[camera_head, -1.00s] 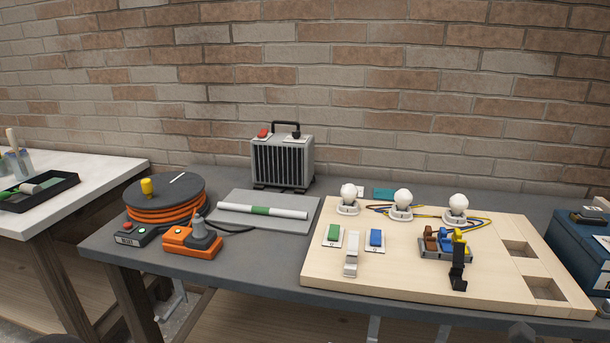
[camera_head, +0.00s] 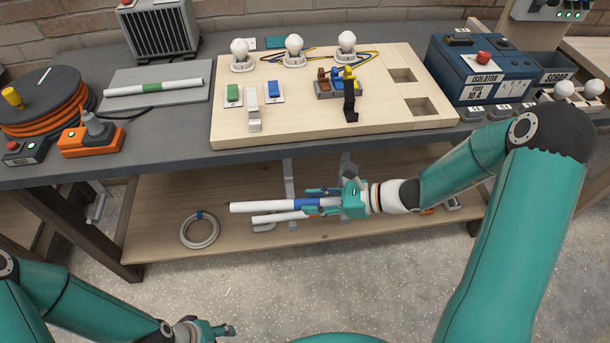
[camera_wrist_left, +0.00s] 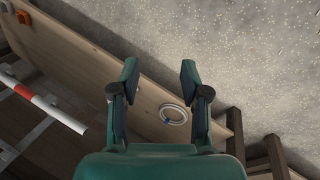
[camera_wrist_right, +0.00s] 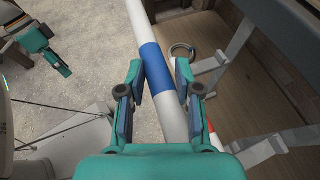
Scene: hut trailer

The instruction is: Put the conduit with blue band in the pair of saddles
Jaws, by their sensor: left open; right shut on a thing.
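The conduit with the blue band (camera_head: 260,207) is white and lies roughly level below the bench's front edge. My right gripper (camera_head: 318,200) is shut on it at the blue band; the band (camera_wrist_right: 156,68) shows between the fingers in the right wrist view. A conduit with a red band (camera_head: 272,218) is just below it, and also shows in the left wrist view (camera_wrist_left: 58,114). Grey hooked brackets (camera_head: 289,180) hang under the bench, possibly the saddles; their lower ends are partly hidden. My left gripper (camera_head: 226,328) is open and empty, low at front; its fingers show apart in the left wrist view (camera_wrist_left: 160,75).
A grey cable coil (camera_head: 200,230) lies on the wooden lower shelf (camera_head: 150,215). A green-banded conduit (camera_head: 153,87) lies on a grey mat on the bench. A wooden board (camera_head: 300,125) with bulbs and switches overlooks the front edge. The floor in front is clear.

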